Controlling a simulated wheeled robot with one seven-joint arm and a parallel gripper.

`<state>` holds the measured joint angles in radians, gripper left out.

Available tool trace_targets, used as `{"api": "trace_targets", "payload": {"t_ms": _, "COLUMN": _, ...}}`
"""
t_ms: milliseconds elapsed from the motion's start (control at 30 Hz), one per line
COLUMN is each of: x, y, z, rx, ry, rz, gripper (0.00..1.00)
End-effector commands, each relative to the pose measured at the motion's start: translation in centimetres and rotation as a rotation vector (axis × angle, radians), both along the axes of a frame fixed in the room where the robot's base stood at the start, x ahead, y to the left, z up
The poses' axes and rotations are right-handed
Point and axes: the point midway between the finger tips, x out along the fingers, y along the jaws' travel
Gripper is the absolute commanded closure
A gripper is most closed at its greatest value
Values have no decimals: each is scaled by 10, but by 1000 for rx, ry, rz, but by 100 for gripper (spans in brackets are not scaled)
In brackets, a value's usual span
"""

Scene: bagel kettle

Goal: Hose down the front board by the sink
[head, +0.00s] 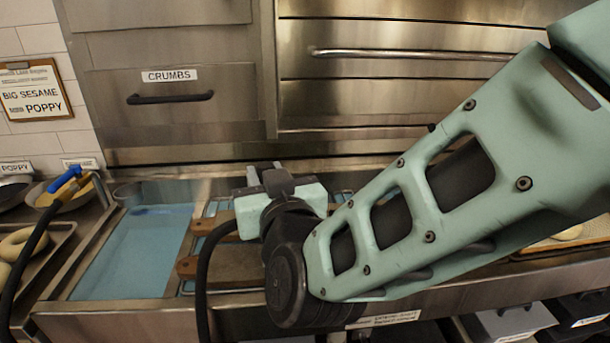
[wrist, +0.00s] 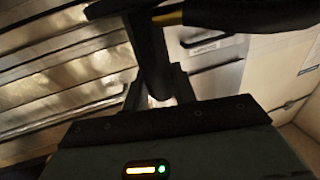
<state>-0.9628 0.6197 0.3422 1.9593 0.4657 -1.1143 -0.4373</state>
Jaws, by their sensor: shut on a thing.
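My gripper (head: 263,178) is shut on a black spray hose, seen between the fingers in the wrist view (wrist: 150,52). A yellow band shows near the top of that view. In the head view the black hose (head: 203,275) loops down from beside my gripper past the sink's front edge. I cannot make out a water jet.
A second black hose with a blue and yellow nozzle (head: 68,182) stands at the left. Bowls and a tray of bagels (head: 15,243) are beside it. Steel drawers (head: 170,98) rise behind the sink. Grey bins (head: 515,322) sit below at the right.

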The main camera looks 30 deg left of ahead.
Motion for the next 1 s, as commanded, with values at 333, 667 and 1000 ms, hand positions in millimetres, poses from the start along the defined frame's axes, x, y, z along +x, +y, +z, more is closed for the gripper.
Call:
{"api": "trace_targets", "payload": {"t_ms": 333, "x": -31, "y": 45, "z": 1, "rx": 2, "ry": -1, "rz": 2, "gripper": 100}}
{"api": "trace_targets", "payload": {"t_ms": 667, "x": -59, "y": 87, "z": 1, "rx": 2, "ry": -1, "rz": 1, "gripper": 100}}
{"api": "trace_targets", "payload": {"t_ms": 1000, "x": -88, "y": 130, "z": 2, "rx": 1, "ry": 0, "rz": 2, "gripper": 100}}
